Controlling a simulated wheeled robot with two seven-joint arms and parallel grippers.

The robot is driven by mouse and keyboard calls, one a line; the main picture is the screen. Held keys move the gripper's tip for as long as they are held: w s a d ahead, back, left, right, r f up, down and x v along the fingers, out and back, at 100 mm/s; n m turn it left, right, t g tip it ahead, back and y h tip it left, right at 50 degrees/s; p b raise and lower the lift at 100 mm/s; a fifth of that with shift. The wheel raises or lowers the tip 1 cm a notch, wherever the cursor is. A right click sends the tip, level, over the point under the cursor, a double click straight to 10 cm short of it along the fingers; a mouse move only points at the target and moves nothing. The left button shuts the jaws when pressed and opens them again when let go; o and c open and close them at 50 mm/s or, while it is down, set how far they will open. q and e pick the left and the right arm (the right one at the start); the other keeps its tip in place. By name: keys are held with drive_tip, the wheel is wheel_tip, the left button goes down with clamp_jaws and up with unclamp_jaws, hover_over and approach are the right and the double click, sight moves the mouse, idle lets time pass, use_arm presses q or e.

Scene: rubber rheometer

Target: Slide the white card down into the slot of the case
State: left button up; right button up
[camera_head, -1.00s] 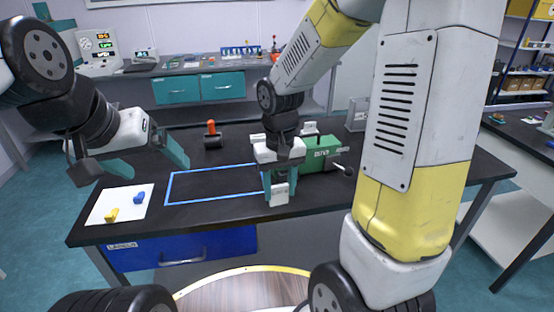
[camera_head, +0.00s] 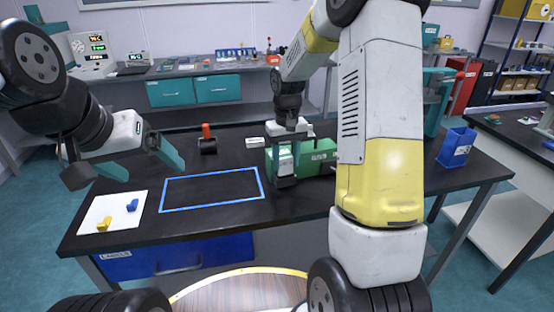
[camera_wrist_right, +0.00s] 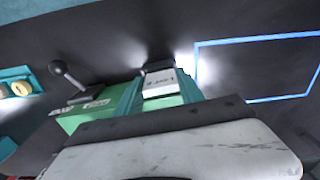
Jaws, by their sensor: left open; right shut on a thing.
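The white card (camera_wrist_right: 160,88) is between the teal fingers of my right gripper (camera_head: 284,160), which is shut on it. In the right wrist view, the card bears dark print and its far end meets a dark piece. The green case (camera_head: 317,157) stands on the black table, partly hidden by my right arm; it also shows in the right wrist view (camera_wrist_right: 84,117). My right gripper is at the case's left end. The slot is hidden, and I cannot tell whether the card is in it. My left gripper (camera_head: 145,160) is open and empty above the table's left side.
A blue outlined area (camera_head: 210,207) lies empty on the table. Left of it is a white sheet (camera_head: 115,206) with a yellow and a blue piece. An orange-handled tool (camera_head: 207,140) is behind. A blue bin (camera_head: 456,148) stands at the right.

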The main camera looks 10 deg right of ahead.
sight(286, 174)
drive_tip(key=shift+w+d+f, duration=0.15)
drive_tip(key=shift+w+f, duration=0.1)
drive_tip(key=shift+f, duration=1.55)
drive_tip(key=o, duration=1.3)
drive_tip(key=shift+f, duration=0.1)
